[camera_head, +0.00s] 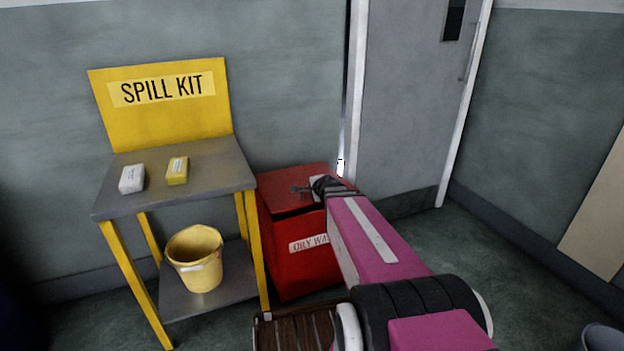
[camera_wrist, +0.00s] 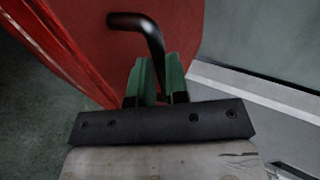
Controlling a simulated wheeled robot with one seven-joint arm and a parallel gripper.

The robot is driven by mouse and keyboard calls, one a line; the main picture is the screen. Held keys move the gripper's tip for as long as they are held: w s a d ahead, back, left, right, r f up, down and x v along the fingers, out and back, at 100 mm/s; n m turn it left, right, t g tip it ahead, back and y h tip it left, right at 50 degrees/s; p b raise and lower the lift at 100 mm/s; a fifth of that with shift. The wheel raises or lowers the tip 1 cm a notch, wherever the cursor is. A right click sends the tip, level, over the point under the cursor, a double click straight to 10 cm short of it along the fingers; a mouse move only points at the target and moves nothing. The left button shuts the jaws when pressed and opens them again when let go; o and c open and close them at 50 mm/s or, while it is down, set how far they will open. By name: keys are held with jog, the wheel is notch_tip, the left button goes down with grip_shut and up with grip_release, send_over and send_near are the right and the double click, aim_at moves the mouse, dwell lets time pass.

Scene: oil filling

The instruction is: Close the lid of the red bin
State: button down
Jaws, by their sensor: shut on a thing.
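The red bin (camera_head: 292,255) stands on the floor by the wall, with an "OILY WA..." label on its front, partly hidden by my arm. Its red lid (camera_head: 285,178) lies low over the bin, with a dark gap under its front edge. The lid fills the upper left of the wrist view (camera_wrist: 85,30). A bent black handle (camera_wrist: 140,22) shows there against the red lid. My gripper (camera_wrist: 157,82) has green fingertips shut on the handle. In the head view my gripper (camera_head: 304,188) is at the lid, small and partly hidden by my wrist.
A yellow-legged table (camera_head: 215,165) with a "SPILL KIT" board (camera_head: 160,100) stands close left of the bin. It holds a white block (camera_head: 132,179), a yellow block (camera_head: 177,171) and, below, a yellow bucket (camera_head: 196,258). A grey door (camera_head: 410,100) is behind at right.

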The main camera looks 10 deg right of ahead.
jog(key=shift+s+f, duration=0.25)
jog(key=shift+f, duration=1.05)
jog(key=shift+s+f, duration=0.25)
jog(key=shift+f, duration=1.05)
jog(key=shift+d, duration=0.1)
jog(key=c, duration=1.1)
grip_release()
jog(key=v, duration=1.1)
jog(key=shift+w+r, duration=0.1)
jog(key=shift+r, duration=0.05)
